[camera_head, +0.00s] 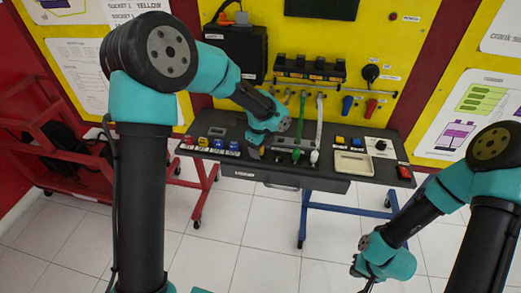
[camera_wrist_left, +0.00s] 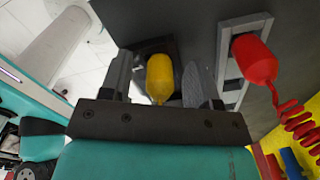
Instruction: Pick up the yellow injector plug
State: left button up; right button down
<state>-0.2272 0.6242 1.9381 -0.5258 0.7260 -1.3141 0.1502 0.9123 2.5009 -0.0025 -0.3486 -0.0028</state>
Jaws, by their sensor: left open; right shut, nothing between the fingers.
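The yellow injector plug (camera_wrist_left: 160,76) stands out clearly in the left wrist view, in a dark socket or holder. My left gripper (camera_head: 255,151) is over the dark bench in the head view. In the left wrist view its two fingers are apart, one on each side of the yellow plug. Whether they touch the plug cannot be told. In the head view I cannot make out this plug for certain near the gripper. My right gripper (camera_head: 366,277) is shut and empty, low at the right, in front of the bench and away from it.
A red plug (camera_wrist_left: 254,60) with a coiled red cord sits in a grey frame beside the yellow one. The dark bench (camera_head: 240,172) also carries a row of coloured blocks (camera_head: 203,142), green and white upright parts and a cream tray (camera_head: 353,163). A yellow panel stands behind.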

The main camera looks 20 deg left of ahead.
pick_arm(q)
jog(key=shift+c, duration=0.3)
jog(key=c, duration=0.9)
jog(key=shift+r, duration=0.1)
jog(key=shift+c, duration=0.2)
jog(key=shift+r, duration=1.25)
jog(key=s+d+r, duration=0.1)
jog(key=s+d, duration=0.1)
jog(key=s, duration=0.5)
jog(key=s+d+r, duration=0.1)
jog(key=s+d, duration=0.1)
jog(key=s, duration=0.6)
jog(key=shift+s+d+r, duration=0.15)
jog(key=shift+s+d, duration=0.05)
jog(key=shift+d, duration=0.05)
